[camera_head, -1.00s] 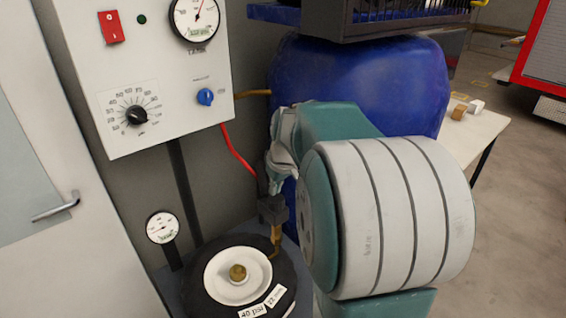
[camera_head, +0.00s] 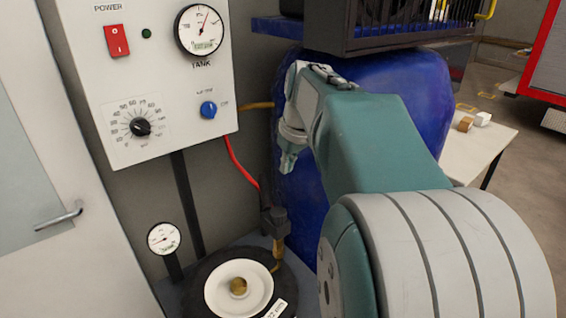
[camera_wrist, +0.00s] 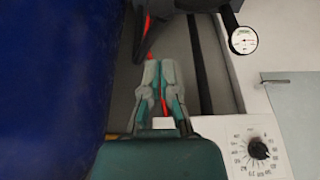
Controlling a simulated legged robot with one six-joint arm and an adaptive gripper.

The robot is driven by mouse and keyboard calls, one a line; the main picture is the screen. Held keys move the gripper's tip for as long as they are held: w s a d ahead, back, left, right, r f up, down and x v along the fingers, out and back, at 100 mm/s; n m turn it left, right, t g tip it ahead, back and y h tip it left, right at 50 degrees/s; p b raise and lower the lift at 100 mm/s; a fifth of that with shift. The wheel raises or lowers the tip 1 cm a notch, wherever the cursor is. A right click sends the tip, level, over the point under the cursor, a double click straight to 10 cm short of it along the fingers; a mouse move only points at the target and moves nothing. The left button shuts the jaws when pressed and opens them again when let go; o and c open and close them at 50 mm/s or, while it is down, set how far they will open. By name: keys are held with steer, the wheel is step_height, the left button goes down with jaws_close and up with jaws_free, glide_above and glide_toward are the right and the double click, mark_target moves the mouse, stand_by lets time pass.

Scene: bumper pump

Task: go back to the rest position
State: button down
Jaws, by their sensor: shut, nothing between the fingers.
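My gripper (camera_head: 288,163) hangs in front of the blue tank, to the right of the control panel, above the black hose fitting (camera_head: 273,220) and apart from it. In the wrist view my gripper (camera_wrist: 160,68) has its grey and teal fingers together with nothing held between them. My own arm covers part of the blue tank in the head view.
The control panel (camera_head: 180,130) stands left of my gripper. A red hose (camera_head: 240,165) runs down from it. The blue tank (camera_head: 400,90) is close behind my arm. The tyre (camera_head: 200,280) with its small gauge (camera_head: 164,238) is below. A white table (camera_head: 475,150) stands at right.

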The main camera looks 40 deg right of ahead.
steer(key=shift+a, duration=0.1)
steer(key=s+a+f+t, duration=0.1)
steer(key=s+a+f, duration=0.3)
steer(key=s+a, duration=0.3)
steer(key=s+a+f+t, duration=0.1)
steer(key=s+a+f, duration=0.3)
steer(key=a, duration=1)
steer(key=s, duration=0.3)
stand_by(0.9)
